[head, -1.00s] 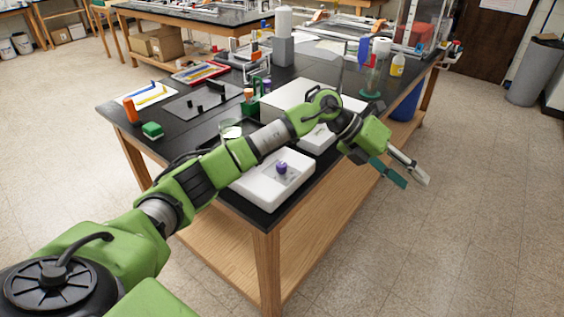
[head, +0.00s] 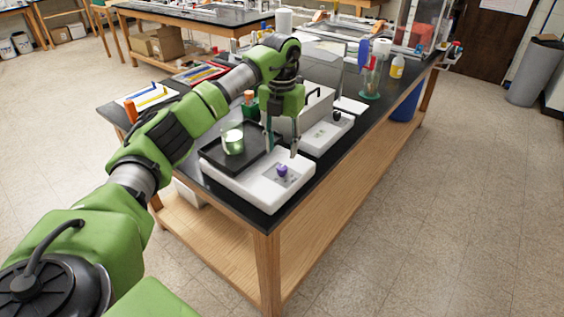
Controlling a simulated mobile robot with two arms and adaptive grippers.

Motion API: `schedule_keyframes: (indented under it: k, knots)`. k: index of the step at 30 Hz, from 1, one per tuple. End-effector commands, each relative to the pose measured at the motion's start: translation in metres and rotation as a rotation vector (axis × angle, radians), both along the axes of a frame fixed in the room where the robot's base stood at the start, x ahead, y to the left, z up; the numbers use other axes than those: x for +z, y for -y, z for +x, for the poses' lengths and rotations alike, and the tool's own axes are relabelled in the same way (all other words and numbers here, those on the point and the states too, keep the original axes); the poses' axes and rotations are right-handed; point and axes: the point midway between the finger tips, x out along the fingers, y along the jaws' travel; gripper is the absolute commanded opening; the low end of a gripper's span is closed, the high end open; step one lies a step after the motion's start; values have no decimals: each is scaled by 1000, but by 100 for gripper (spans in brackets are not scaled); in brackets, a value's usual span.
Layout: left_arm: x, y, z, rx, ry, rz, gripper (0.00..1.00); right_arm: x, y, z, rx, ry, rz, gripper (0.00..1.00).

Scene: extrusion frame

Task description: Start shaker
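The shaker (head: 252,193) is a white box with a black top platform (head: 215,155), at the near corner of the black bench. A beaker with pale green liquid (head: 233,138) stands on the platform. A purple knob (head: 282,171) sits on a grey panel at the shaker's front right. My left gripper (head: 281,153) points down above the shaker, just behind and above the knob. Its two fingers are spread apart with nothing between them, and they appear clear of the knob. My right gripper is out of view.
A white device with a grey housing (head: 328,133) stands right behind the shaker, close to my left gripper. A glass cylinder with a green base (head: 371,83) stands farther back. The floor at right is clear.

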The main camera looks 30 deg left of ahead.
Motion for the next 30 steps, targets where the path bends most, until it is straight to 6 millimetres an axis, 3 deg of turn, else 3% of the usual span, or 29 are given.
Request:
schedule_keyframes:
  k: [9, 15, 23, 27, 30]
  knots:
    - [-55, 0, -1, 0, -2, 0, 38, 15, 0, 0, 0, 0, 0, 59]
    - [-68, 0, 0, -1, 1, 0, 38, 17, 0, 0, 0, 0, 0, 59]
    - [-70, 0, 0, -1, 1, 0, 38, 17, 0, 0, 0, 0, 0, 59]
    - [-70, 0, 0, -1, 1, 0, 4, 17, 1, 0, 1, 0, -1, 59]
    - [-70, 0, 0, -1, 1, 0, 0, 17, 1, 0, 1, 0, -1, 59]
